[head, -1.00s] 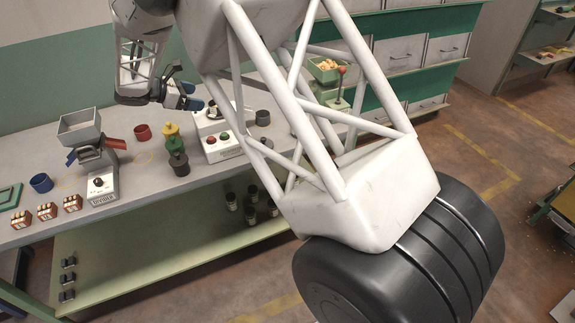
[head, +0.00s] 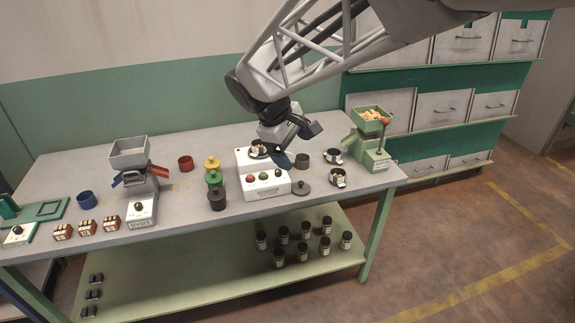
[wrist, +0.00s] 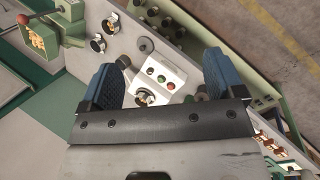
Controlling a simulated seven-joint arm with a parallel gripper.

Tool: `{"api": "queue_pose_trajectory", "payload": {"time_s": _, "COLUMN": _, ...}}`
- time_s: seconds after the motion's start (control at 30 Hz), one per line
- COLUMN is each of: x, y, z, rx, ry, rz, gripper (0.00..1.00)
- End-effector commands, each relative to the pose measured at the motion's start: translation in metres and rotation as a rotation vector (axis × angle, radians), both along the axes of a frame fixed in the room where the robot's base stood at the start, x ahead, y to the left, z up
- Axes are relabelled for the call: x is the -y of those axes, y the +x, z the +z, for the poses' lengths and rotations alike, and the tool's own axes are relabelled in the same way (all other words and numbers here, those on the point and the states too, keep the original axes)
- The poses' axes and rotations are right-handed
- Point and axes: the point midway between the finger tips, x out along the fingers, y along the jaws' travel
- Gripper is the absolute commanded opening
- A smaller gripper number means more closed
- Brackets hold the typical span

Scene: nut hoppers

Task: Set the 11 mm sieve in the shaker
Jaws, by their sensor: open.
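The shaker (head: 262,180) is a white box with red and green buttons on the bench; it also shows in the wrist view (wrist: 163,75). A small round dark-rimmed cup or sieve (wrist: 145,98) sits on its top, partly behind my gripper in the head view. I cannot read any size, so I cannot tell which is 11 mm. My gripper (head: 298,145) is open and empty above the shaker's right back side.
A dark cup (head: 302,160) and a flat grey lid (head: 301,188) lie right of the shaker. A green hopper with nuts (head: 371,120) stands at the bench's right end.

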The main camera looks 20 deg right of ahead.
Motion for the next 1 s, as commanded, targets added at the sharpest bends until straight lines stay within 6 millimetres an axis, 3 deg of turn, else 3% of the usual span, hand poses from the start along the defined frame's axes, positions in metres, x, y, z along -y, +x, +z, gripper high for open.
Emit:
{"api": "queue_pose_trajectory", "payload": {"time_s": 0.2, "x": 0.005, "y": -0.068, "z": 0.006, "rx": 0.105, "ry": 0.135, "rz": -0.173, "gripper": 0.88}}
{"api": "queue_pose_trajectory", "payload": {"time_s": 0.6, "x": 0.0, "y": -0.177, "z": -0.004, "rx": 0.281, "ry": 0.379, "rz": -0.493, "gripper": 0.88}}
{"api": "queue_pose_trajectory", "payload": {"time_s": 0.8, "x": -0.004, "y": -0.207, "z": -0.011, "rx": 0.332, "ry": 0.457, "rz": -0.596, "gripper": 0.88}}
{"api": "queue_pose_trajectory", "payload": {"time_s": 1.0, "x": -0.005, "y": -0.216, "z": -0.014, "rx": 0.348, "ry": 0.483, "rz": -0.629, "gripper": 0.88}}
